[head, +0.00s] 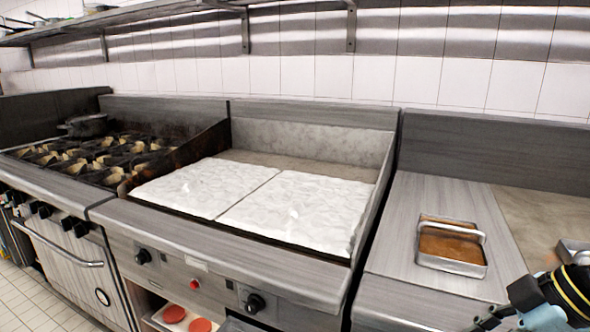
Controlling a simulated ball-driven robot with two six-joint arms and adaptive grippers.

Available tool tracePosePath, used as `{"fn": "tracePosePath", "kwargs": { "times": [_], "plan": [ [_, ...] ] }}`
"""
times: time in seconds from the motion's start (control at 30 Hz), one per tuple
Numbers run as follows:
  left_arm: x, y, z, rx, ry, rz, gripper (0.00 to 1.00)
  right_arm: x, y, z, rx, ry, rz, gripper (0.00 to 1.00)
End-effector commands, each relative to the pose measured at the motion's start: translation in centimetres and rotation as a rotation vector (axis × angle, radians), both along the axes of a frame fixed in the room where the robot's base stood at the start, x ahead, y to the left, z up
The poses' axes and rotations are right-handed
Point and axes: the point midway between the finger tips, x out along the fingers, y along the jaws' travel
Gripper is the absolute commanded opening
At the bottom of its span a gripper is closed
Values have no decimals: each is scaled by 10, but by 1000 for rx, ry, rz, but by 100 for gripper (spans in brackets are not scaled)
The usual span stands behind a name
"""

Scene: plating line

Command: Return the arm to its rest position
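My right arm comes in at the lower right corner, over the front of the steel counter (400,290). Part of my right gripper (487,320) shows at the bottom edge, dark and cut off by the frame. Its fingers are too small and hidden to tell whether they are open or shut. I see nothing held in the part that shows. My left gripper and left arm are not in view.
A metal tray with a handle and brown contents (450,262) sits on the counter near my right arm. Another metal container (572,250) is at the right edge. A griddle with white slabs (300,208) fills the middle. A pot (86,125) stands on the stove.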

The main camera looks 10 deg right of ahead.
Motion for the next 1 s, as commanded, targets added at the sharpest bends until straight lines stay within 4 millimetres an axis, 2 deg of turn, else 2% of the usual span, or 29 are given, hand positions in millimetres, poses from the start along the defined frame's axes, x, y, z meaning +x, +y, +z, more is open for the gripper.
{"fn": "tracePosePath", "kwargs": {
  "times": [0.03,0.17,0.27,0.37,0.4,0.47,0.5,0.57,0.6,0.67,0.7,0.77,0.8,0.9,1.0],
  "plan": [
    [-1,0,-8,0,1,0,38,-3,-2,-21,7,22,-27,29],
    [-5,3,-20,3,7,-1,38,-9,-10,-72,13,72,-120,29],
    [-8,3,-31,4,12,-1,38,-19,-17,-123,14,123,-216,29],
    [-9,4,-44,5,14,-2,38,-38,-25,-189,2,190,-342,29],
    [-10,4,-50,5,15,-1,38,-51,-29,-220,-8,222,-401,29],
    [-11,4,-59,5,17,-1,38,-73,-32,-266,-27,270,-489,29],
    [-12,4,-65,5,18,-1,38,-90,-33,-296,-42,300,-544,29],
    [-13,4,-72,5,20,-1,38,-118,-33,-337,-69,342,-623,29],
    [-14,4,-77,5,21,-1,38,-139,-32,-364,-89,368,-670,29],
    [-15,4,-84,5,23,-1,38,-174,-28,-401,-123,407,-736,29],
    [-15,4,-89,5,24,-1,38,-198,-24,-424,-146,430,-775,29],
    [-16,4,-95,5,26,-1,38,-236,-17,-454,-179,461,-827,29],
    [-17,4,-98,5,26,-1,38,-261,-11,-471,-200,477,-856,29],
    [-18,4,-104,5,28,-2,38,-317,3,-501,-242,501,-915,29],
    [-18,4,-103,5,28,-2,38,-359,10,-515,-266,492,-960,29]
  ]
}}
